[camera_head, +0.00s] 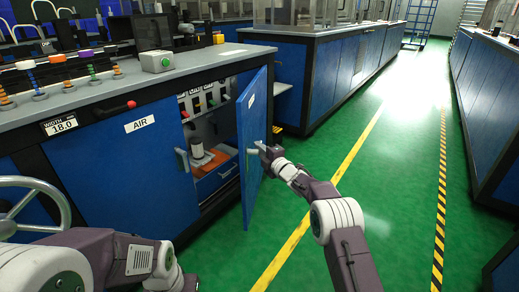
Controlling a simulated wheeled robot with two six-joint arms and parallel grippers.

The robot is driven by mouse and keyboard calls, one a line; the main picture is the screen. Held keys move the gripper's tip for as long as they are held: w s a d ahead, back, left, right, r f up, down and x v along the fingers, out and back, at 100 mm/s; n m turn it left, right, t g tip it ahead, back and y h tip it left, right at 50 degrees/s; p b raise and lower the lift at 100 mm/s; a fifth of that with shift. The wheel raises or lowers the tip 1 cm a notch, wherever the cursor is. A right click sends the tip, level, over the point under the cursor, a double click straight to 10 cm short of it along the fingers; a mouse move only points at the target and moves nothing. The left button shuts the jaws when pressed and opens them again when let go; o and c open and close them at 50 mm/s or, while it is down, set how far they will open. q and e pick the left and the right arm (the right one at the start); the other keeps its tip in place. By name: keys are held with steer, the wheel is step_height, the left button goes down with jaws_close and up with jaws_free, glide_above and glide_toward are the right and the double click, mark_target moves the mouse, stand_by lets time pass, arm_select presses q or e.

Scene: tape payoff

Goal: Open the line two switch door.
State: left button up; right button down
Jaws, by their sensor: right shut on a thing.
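A blue cabinet door (251,140) stands swung open, its edge turned toward me, with a small label too slanted to read. My right gripper (264,151) is at the door's outer side, shut on the door handle, which the fingers mostly hide. Behind the door the cabinet interior (203,112) shows a row of coloured switches, a white cylinder and an orange-brown item on a shelf. A closed blue panel marked AIR (139,124) is left of the opening, with a grey handle (182,160) at its right edge. My left arm is at the bottom left; its gripper is not in view.
The counter above holds a grey box with a green button (156,62) and several coloured posts. A handwheel (28,212) is at the left. Green floor (345,125) with yellow lines is free right of the door. More blue cabinets (312,75) stand behind.

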steer(key=shift+a, duration=0.25)
steer(key=c, duration=1.4)
jaws_free()
steer(key=v, duration=0.9)
steer(key=shift+p, duration=0.3)
